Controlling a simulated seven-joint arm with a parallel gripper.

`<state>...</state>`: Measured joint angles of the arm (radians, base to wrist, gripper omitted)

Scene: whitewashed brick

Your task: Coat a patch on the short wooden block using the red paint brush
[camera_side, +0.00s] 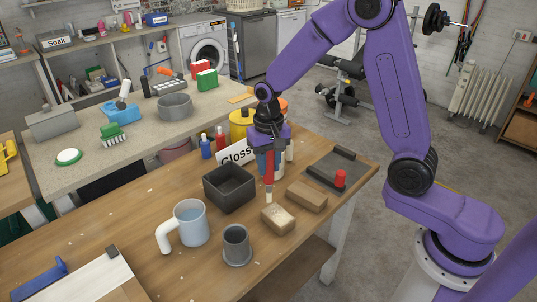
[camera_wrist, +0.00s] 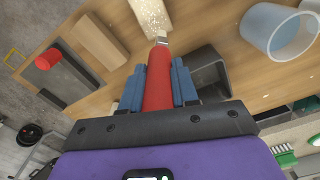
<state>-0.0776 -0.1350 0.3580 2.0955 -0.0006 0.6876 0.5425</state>
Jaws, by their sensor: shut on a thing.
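My gripper (camera_side: 268,147) is shut on the red paint brush (camera_side: 269,170), which points down with its pale tip lowest. In the wrist view the brush (camera_wrist: 158,82) lies between the two blue fingers. The short wooden block (camera_side: 279,220) sits on the table just below and in front of the brush tip. It also shows at the top edge of the wrist view (camera_wrist: 149,16), with pale speckles on its upper face. The tip is close to the block's near edge in the wrist view. I cannot tell whether they touch.
A longer wooden block (camera_side: 307,196) lies to the right, before a dark tray (camera_side: 322,177) with a red cylinder (camera_side: 340,179). A dark square box (camera_side: 229,195) stands left. A pale blue mug (camera_side: 190,225) and a grey cup (camera_side: 237,247) stand in front.

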